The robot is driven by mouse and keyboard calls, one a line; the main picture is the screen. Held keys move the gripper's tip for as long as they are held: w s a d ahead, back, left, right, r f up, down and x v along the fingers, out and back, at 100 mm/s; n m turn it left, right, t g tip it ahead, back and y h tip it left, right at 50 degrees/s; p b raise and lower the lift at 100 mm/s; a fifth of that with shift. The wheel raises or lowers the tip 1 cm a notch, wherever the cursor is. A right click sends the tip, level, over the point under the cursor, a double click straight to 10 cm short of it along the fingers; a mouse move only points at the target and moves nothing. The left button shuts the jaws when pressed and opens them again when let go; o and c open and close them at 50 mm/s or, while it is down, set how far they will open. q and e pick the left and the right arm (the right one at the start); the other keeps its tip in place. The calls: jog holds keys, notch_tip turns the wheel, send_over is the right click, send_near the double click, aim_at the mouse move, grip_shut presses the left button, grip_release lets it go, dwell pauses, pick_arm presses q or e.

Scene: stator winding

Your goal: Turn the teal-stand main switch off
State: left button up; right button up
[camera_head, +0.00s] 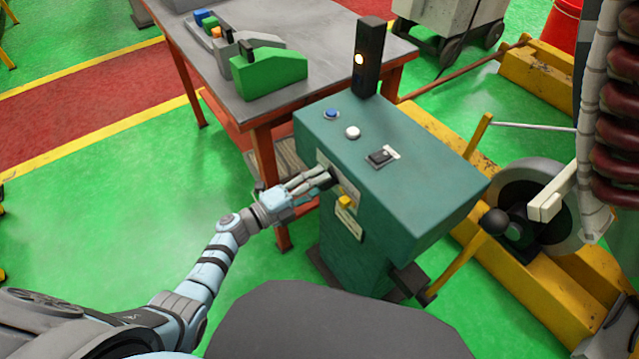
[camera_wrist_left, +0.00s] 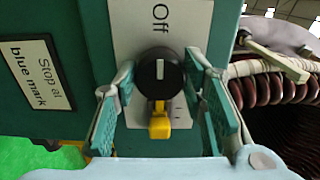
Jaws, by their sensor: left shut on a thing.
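The teal stand (camera_head: 420,200) stands right of centre in the head view. The main switch is a round black knob (camera_wrist_left: 160,75) on its side face, on a white plate (camera_wrist_left: 180,25) marked "Off". The knob's white line points up towards "Off". A yellow piece (camera_wrist_left: 160,125) sits just below the knob; it also shows in the head view (camera_head: 345,202). My left gripper (camera_head: 322,180) reaches in from the left and is shut on the knob, with its fingers (camera_wrist_left: 160,100) on either side. The fingers partly hide the knob in the head view. My right gripper is not in view.
The stand's top has a blue button (camera_head: 332,113), a white button (camera_head: 352,132), a black rocker switch (camera_head: 381,157) and a dark post with a lit lamp (camera_head: 368,58). A grey table (camera_head: 265,105) is behind. Yellow beams (camera_head: 540,290) lie at right. Green floor is free at left.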

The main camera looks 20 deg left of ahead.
pick_arm(q)
jog(key=shift+s+f, duration=0.1)
jog(key=shift+f, duration=0.05)
jog(key=o, duration=1.2)
jog(key=shift+a, duration=0.1)
jog(key=shift+c, duration=0.2)
jog(key=v, duration=1.2)
